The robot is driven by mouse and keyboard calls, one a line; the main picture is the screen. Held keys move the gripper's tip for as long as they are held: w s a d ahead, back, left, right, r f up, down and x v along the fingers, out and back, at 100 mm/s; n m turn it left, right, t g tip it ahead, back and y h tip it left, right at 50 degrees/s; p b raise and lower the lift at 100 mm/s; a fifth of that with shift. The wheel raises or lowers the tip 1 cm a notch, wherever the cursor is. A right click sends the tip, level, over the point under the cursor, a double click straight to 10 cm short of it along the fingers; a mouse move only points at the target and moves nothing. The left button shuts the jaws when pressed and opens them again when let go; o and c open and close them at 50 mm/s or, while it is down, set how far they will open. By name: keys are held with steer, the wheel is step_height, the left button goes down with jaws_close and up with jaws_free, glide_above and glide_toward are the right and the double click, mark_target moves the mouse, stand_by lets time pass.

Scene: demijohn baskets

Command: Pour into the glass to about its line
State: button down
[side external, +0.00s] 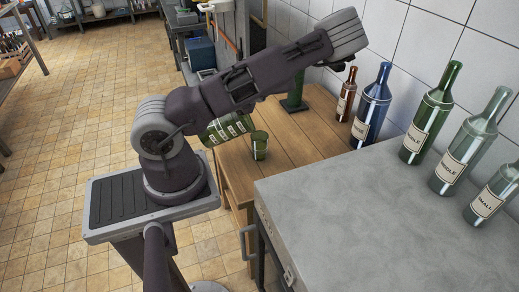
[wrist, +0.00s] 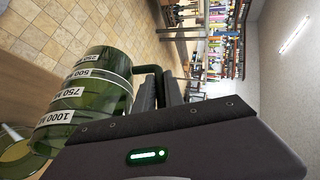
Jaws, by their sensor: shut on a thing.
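A green see-through measuring jug (side external: 228,128) with white volume labels hangs tilted beneath my arm in the side external view. It also fills the left of the wrist view (wrist: 90,95), with a dark handle running to the fingers. My gripper (wrist: 165,92) is shut on the jug's handle; the arm hides it in the side external view. A green glass (side external: 260,148) stands upright on the wooden table, just right of the jug. Part of a green rim, probably the glass (wrist: 14,158), shows at the wrist view's lower left. I cannot make out its line, the liquid level or any stream.
The wooden table (side external: 300,135) holds a dark green object (side external: 295,95) at the back. Several labelled bottles stand along the tiled wall, including a blue bottle (side external: 371,105). A grey counter (side external: 380,200) lies at front right. Table right of the glass is clear.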

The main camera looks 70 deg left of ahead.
steer(key=s+f+t, duration=0.1)
steer(key=s+f+t+h, duration=0.1)
steer(key=s+f+n+t, duration=0.1)
steer(key=shift+s+a+f, duration=0.1)
steer(key=shift+a, duration=0.25)
steer(key=shift+s+a+f+n+t+h, duration=0.1)
steer(key=shift+s+f+n+t+h, duration=0.25)
steer(key=shift+t, duration=0.65)
steer(key=shift+s+a+f+n+t+h, duration=0.15)
steer(key=shift+s+f+t+h, duration=0.3)
steer(key=shift+t, duration=0.55)
steer(key=shift+w+f, duration=0.1)
steer(key=shift+w, duration=0.05)
